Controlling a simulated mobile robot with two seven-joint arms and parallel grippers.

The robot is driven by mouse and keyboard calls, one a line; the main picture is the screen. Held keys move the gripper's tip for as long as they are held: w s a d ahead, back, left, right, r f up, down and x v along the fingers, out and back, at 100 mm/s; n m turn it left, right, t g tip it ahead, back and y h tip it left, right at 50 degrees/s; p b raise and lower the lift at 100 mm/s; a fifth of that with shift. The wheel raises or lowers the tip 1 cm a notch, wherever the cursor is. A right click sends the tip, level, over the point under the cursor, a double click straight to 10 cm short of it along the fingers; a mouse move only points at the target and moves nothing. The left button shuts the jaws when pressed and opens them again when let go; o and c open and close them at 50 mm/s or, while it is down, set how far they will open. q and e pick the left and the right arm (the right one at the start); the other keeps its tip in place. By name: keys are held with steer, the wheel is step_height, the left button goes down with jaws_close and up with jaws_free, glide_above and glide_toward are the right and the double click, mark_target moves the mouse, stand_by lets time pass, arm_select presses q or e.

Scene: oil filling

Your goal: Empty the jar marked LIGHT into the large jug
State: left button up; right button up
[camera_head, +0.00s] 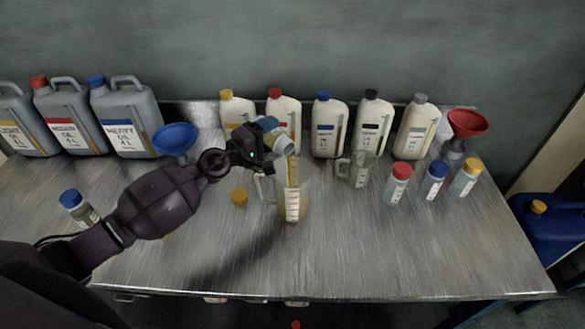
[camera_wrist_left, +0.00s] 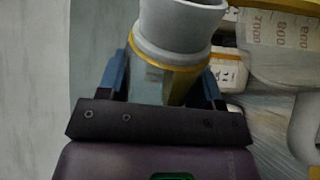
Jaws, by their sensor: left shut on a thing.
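My left gripper (camera_head: 266,137) is shut on a small clear jar (camera_head: 281,143) with a pale neck and a yellow band. The jar is tipped, its mouth pointing down to the right over the top of the large jug (camera_head: 291,200). In the left wrist view, the jar (camera_wrist_left: 178,30) sits between the blue fingers of the gripper (camera_wrist_left: 165,80), and part of the jug's scale (camera_wrist_left: 283,28) shows beyond it. The jug stands upright and looks yellowish inside. Any LIGHT marking on the jar is hidden. A loose yellow cap (camera_head: 239,196) lies left of the jug. My right gripper is out of view.
A smaller jug (camera_head: 360,170) and several capped jars (camera_head: 398,184) stand to the right. White bottles (camera_head: 327,127) line the back. Grey canisters (camera_head: 125,118) and a blue funnel (camera_head: 175,138) are at the left. The front of the table (camera_head: 400,255) is clear.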

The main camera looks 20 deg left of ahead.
arm_select(q)
steer(key=shift+d+r+m, duration=0.1)
steer(key=shift+r+m, duration=0.05)
steer(key=shift+m, duration=0.15)
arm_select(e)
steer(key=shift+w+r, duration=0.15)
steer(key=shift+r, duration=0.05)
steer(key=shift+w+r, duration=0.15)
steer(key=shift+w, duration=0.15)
arm_select(q)
steer(key=shift+d+m, duration=0.1)
steer(key=shift+m, duration=0.3)
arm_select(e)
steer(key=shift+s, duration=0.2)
arm_select(q)
steer(key=shift+s, duration=0.1)
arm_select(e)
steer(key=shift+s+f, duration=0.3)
arm_select(q)
steer(key=shift+d+f+m, duration=0.1)
steer(key=shift+f+m, duration=0.1)
steer(key=shift+m, duration=0.2)
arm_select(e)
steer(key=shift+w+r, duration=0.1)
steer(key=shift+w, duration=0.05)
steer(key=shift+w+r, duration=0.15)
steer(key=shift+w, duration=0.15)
